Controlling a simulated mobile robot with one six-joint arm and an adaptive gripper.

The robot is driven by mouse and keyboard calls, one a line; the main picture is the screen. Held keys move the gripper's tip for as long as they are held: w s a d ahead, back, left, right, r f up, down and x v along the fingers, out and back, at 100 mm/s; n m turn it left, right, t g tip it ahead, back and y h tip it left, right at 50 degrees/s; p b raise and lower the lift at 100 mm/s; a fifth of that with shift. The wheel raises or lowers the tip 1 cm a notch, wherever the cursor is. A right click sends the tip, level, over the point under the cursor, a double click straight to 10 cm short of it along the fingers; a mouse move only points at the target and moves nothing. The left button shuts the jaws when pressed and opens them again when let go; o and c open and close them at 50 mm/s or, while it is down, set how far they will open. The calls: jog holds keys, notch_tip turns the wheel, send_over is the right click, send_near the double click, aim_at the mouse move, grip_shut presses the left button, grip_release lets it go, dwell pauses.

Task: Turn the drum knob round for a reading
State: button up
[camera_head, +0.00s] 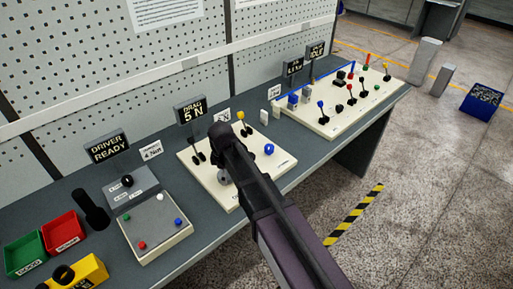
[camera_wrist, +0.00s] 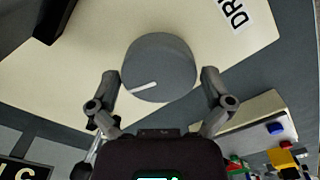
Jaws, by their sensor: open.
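The drum knob (camera_wrist: 160,68) is a round grey knob with a white pointer line, seen from above in the wrist view. The line points to the lower left there. My gripper (camera_wrist: 160,75) is open, with one finger on each side of the knob and visible gaps; I cannot tell its height over the knob. In the head view my gripper (camera_head: 222,148) is over the cream panel (camera_head: 252,172), and a bit of the grey knob (camera_head: 222,177) shows below it, mostly hidden. A sign behind the panel (camera_head: 193,109) reads "DRAG 5 N".
A yellow-topped lever (camera_head: 241,117) and a blue knob (camera_head: 269,149) stand on the same panel. A grey box with coloured buttons (camera_head: 156,222), a black upright handle (camera_head: 92,210), and green (camera_head: 25,254) and red (camera_head: 64,232) bins are to the left. A long lever panel (camera_head: 330,128) is right.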

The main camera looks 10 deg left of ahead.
jog(key=n, duration=0.4)
jog(key=shift+n, duration=0.3)
jog(key=n, duration=0.3)
jog(key=shift+n, duration=0.4)
notch_tip(320, 180, up, 14)
jog(key=p, duration=1.4)
jog(key=d+m, duration=0.7)
jog(key=d, duration=0.3)
jog(key=shift+w+d+f+b, duration=0.25)
jog(key=shift+w+f+b, duration=0.2)
jog(key=shift+d, duration=0.1)
jog(key=s+d+f+m+b, duration=0.1)
jog(key=s+d+m, duration=0.2)
jog(key=d+m, duration=0.7)
jog(key=s+d+f+m+b, duration=0.1)
jog(key=s+d+m, duration=0.2)
jog(key=d+m, duration=0.7)
jog(key=d, duration=0.6)
jog(key=shift+s+m, duration=0.35)
jog(key=shift+m, duration=0.05)
